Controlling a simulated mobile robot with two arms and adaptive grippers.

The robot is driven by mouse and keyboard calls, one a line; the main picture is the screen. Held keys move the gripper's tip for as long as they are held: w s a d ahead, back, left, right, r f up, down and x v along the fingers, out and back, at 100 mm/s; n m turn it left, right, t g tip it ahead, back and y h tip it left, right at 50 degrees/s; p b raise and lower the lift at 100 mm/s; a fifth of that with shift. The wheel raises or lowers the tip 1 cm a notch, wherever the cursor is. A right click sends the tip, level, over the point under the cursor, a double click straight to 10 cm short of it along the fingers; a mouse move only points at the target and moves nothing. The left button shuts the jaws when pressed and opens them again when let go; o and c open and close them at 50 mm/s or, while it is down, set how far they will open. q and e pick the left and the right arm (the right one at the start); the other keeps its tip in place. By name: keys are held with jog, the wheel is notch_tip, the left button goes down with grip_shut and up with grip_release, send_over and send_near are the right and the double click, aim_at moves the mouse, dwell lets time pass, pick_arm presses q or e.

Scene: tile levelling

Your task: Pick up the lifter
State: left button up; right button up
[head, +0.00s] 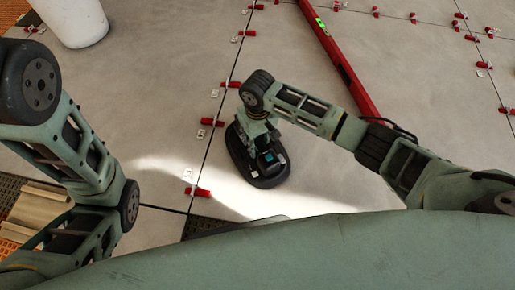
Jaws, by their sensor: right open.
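The lifter (268,172) is a dark, oval, flat-based tool with a small bluish panel on top. It sits on the grey floor tile near the middle of the head view, just right of a tile joint. My right gripper (258,127) is over the lifter's far end, at the end of the arm coming in from the right. It is open. The arm's last link hides part of the gripper and the lifter's far end, so I cannot tell whether they touch. My left arm runs down the left side, and its gripper is not in view.
A red level (335,62) lies on the tiles at upper right. Red levelling wedges with white clips (205,122) line the tile joints. A white bucket (74,20) stands at upper left. Beige pieces (38,208) lie at lower left. The tile left of the lifter is mostly clear.

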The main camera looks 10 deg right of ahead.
jog(key=shift+f, duration=0.15)
jog(key=shift+c, duration=0.5)
grip_shut()
